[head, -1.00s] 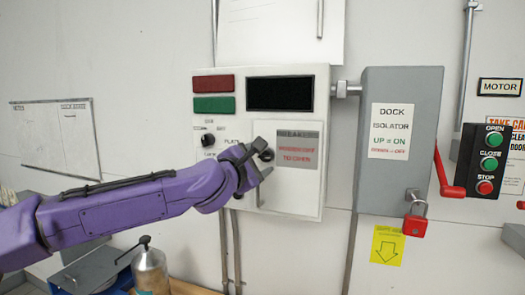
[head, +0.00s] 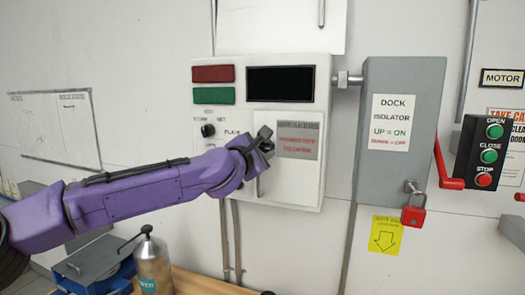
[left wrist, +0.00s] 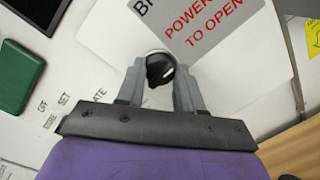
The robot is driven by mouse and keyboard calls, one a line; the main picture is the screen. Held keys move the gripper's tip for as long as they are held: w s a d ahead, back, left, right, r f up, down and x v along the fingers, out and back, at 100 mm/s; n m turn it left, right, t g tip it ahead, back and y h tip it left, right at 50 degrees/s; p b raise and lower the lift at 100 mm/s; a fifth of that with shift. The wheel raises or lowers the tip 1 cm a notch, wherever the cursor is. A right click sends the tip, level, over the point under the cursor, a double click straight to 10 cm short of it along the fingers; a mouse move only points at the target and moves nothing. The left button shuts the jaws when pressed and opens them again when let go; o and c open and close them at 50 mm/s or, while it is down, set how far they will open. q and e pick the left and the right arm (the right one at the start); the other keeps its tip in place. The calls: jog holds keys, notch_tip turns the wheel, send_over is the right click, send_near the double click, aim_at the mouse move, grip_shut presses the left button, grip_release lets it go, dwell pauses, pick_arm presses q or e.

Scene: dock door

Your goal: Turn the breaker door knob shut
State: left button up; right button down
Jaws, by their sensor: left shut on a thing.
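The breaker door (head: 290,178) is a pale panel on the lower right of the white control box, with a grey label reading "BREAKERS". Its black round knob (left wrist: 160,68) shows in the left wrist view between my fingers. My left gripper (head: 266,140) is at the door's upper left and is shut on the knob. In the left wrist view my left gripper (left wrist: 160,72) has one finger on each side of the knob. In the head view the fingers mostly cover the knob. The door looks flush with the box. My right gripper is not in view.
A second black knob (head: 208,130) sits left of the door, below red and green blocks (head: 213,84). The grey isolator box (head: 398,130) with red lever (head: 442,165) and padlock (head: 413,214) stands to the right. A bottle (head: 152,265) stands below.

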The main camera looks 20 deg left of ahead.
pick_arm(q)
jog(key=shift+f+n+b, duration=0.25)
jog(key=shift+n+b, duration=0.25)
jog(key=shift+b, duration=0.2)
jog(key=n+b, duration=0.6)
jog(key=b, duration=0.1)
jog(key=n+t+y+b, duration=0.1)
jog(key=n+b, duration=0.6)
jog(key=shift+f, duration=0.2)
jog(key=n+b, duration=0.2)
jog(key=n, duration=0.1)
jog(key=shift+r+y, duration=0.1)
jog(key=shift+y, duration=0.2)
jog(key=shift+r+n+b, duration=0.1)
jog(key=shift+n+b, duration=0.65)
jog(key=shift+n, duration=0.15)
jog(key=o, duration=1)
jog(key=shift+w, duration=0.1)
jog(key=shift+o, duration=0.2)
jog(key=shift+r, duration=0.1)
